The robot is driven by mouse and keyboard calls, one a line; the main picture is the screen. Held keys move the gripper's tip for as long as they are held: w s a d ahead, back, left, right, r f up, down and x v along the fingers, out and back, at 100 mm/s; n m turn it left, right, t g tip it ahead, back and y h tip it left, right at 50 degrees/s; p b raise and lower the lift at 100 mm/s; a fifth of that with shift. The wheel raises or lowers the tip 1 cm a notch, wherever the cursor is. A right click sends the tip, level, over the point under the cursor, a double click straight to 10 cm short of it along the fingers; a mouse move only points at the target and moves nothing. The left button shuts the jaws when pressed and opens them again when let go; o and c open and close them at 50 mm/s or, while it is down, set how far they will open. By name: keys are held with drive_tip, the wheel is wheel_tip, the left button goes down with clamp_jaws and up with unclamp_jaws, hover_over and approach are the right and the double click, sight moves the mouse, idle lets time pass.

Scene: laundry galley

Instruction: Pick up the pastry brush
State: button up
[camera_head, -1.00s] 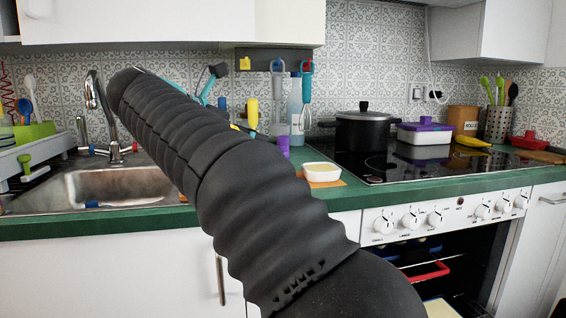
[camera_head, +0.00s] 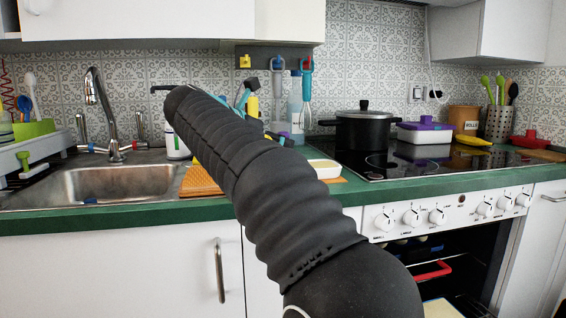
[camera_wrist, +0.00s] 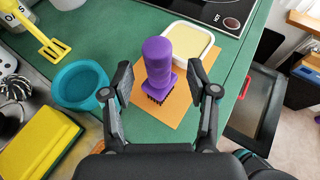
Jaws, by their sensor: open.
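The purple brush (camera_wrist: 158,62), which I take for the pastry brush, stands upright in the wrist view, with its dark bristles down on an orange mat (camera_wrist: 182,103). My gripper (camera_wrist: 160,78) is open, with one finger to the left of the brush and one to the right. Gaps show between the brush and both fingers. In the head view my dark arm crosses the middle and largely hides the gripper and the brush.
A white dish with yellow contents (camera_wrist: 187,40) stands just behind the brush. A teal bowl (camera_wrist: 81,84) is close to the left finger. A yellow spatula (camera_wrist: 42,37) and a yellow-green block (camera_wrist: 40,146) lie left. The hob (camera_head: 390,165) and open oven (camera_head: 440,265) are to the right.

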sight(283, 132)
drive_tip(key=x, duration=0.3)
drive_tip(key=shift+w+d+f, duration=0.1)
drive_tip(key=shift+w+f, duration=0.05)
drive_tip(key=shift+w, duration=0.15)
clamp_jaws()
drive_tip(key=shift+r, duration=0.75)
wheel_tip(283, 132, up, 3)
drive_tip(key=shift+r+p, duration=0.1)
drive_tip(key=shift+p, duration=1)
drive_tip(key=s+d+r, duration=0.6)
drive_tip(key=s+d, duration=0.1)
drive_tip(key=d, duration=0.2)
drive_tip(key=shift+d+r, duration=0.2)
